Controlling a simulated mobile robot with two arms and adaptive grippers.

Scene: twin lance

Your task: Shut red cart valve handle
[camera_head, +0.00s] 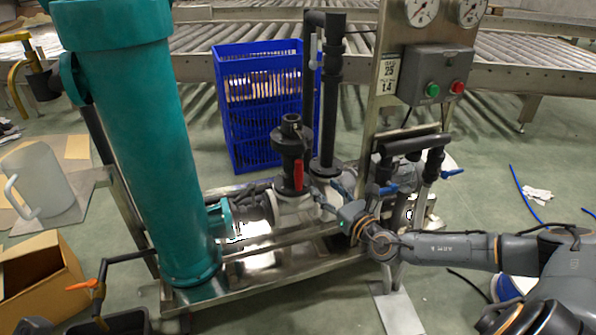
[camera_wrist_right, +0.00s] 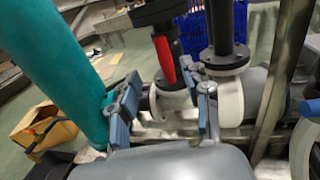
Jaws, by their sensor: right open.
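The red valve handle (camera_head: 298,175) hangs nearly upright on the front of a black valve body (camera_head: 291,140) on the cart. It also shows in the right wrist view (camera_wrist_right: 164,62), pointing down between and beyond the two fingertips. My right gripper (camera_head: 330,198) is open, to the right of the handle and slightly below it in the head view. In the right wrist view its two fingers (camera_wrist_right: 160,78) are spread apart with nothing between their pads. They look apart from the handle, but the exact gap is hard to judge.
A tall teal cylinder (camera_head: 135,150) stands left of the valve. A black vertical pipe (camera_head: 331,100) and a gauge panel post (camera_head: 383,100) stand right of it. A blue crate (camera_head: 240,130) is behind.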

